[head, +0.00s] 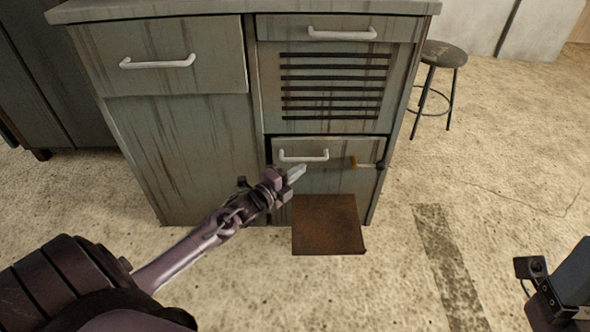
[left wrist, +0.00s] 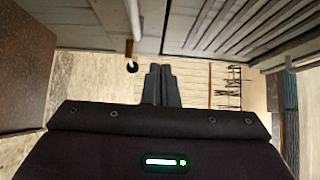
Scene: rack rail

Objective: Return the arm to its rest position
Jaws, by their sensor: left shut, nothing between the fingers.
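My left arm comes in from the lower left in the head view. Its gripper (head: 297,173) is shut and empty, just in front of the lower drawer of the green cabinet, a little below and beside the drawer's white handle (head: 304,156). I cannot tell whether it touches the drawer front. In the left wrist view the two grey fingers (left wrist: 161,86) lie together with nothing between them. Only part of my right arm shows at the lower right of the head view; its fingers are out of the frame.
An orange rod with a dark knob (head: 368,164) sticks out at the drawer's right. A stool (head: 443,55) stands behind right. The floor at right is open.

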